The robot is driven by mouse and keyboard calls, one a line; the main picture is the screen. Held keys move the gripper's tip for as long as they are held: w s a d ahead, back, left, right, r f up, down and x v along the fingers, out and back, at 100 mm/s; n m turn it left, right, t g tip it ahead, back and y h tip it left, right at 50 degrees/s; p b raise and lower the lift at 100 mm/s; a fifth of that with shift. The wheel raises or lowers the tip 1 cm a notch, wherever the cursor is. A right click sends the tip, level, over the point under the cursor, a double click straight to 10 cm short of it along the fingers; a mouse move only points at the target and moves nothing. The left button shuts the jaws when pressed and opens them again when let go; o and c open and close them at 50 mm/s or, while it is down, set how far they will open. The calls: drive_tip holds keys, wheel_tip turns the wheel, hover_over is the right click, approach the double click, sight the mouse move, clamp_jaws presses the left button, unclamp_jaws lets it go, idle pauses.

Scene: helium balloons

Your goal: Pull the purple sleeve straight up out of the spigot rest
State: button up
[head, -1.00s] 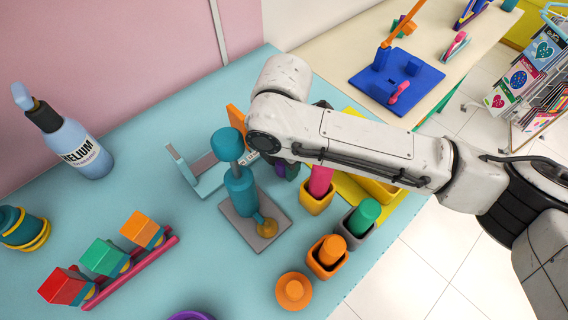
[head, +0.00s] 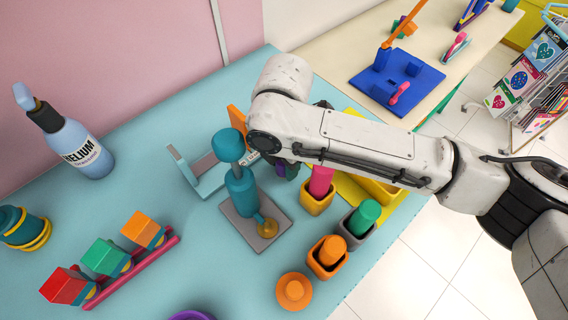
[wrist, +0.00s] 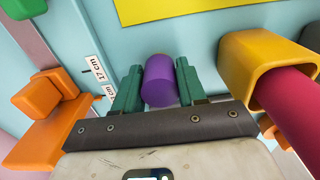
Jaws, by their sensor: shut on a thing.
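The purple sleeve (wrist: 160,80) is a short cylinder in the middle of the wrist view. My gripper (wrist: 160,84) is shut on it, one green finger on each side. In the head view only a sliver of the purple sleeve (head: 281,170) shows beside my gripper (head: 292,170), under the white arm. The spigot rest cannot be made out, and whether the sleeve is still seated in it cannot be told.
A yellow cup with a pink peg (head: 320,185) stands close to the right of the gripper. A teal pump on a grey plate (head: 255,222) stands to its left. An orange block piece (wrist: 40,115) and a yellow tray (wrist: 180,8) also lie close by.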

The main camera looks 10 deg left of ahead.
drive_tip(key=shift+r+p, duration=0.75)
drive_tip(key=shift+r, duration=0.2)
drive_tip(key=o, duration=0.6)
drive_tip(key=c, duration=0.6)
drive_tip(key=shift+r+p, duration=1.9)
drive_tip(key=shift+r, duration=0.1)
